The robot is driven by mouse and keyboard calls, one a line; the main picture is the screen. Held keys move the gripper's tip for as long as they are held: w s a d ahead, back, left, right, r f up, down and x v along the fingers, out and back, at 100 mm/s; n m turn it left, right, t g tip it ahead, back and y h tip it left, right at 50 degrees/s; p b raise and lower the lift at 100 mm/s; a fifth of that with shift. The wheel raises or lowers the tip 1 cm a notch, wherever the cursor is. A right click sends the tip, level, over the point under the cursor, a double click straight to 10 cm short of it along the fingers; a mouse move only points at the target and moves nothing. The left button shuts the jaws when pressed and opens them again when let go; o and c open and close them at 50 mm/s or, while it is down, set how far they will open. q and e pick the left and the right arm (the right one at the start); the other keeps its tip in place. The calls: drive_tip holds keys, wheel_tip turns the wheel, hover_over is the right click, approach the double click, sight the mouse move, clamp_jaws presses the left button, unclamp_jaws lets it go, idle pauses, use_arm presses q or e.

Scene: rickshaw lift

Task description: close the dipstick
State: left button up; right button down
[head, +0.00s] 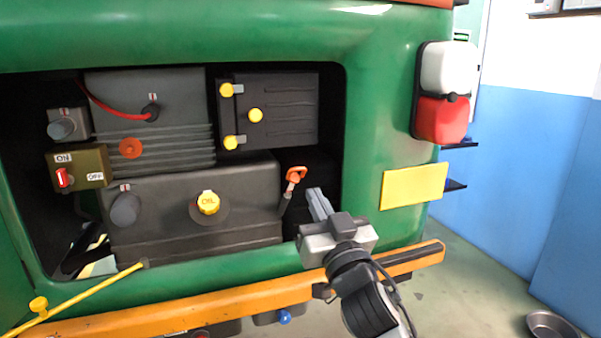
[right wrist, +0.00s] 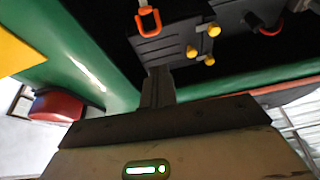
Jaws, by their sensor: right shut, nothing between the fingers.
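My left gripper is not in view.
Left of the dipstick are the engine block with a yellow OIL cap (head: 208,202) and an ON/OFF switch box (head: 78,168). A black box (head: 285,110) with yellow knobs is above. The green body rim and orange bumper (head: 215,305) border the bay. A yellow rod (head: 90,292) is at lower left.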

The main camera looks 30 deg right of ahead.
drive_tip(key=w+d+r+h+p, duration=0.1)
drive_tip(key=w+d+r+p, duration=0.2)
drive_tip(key=w+r, duration=0.45)
use_arm(q)
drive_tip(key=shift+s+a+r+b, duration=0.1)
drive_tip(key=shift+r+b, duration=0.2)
drive_tip(key=shift+b, duration=0.5)
use_arm(e)
drive_tip(key=shift+m, duration=0.3)
drive_tip(key=f, duration=0.1)
drive_tip(key=w+f, duration=0.1)
drive_tip(key=f, duration=0.3)
drive_tip(key=shift+w, duration=0.25)
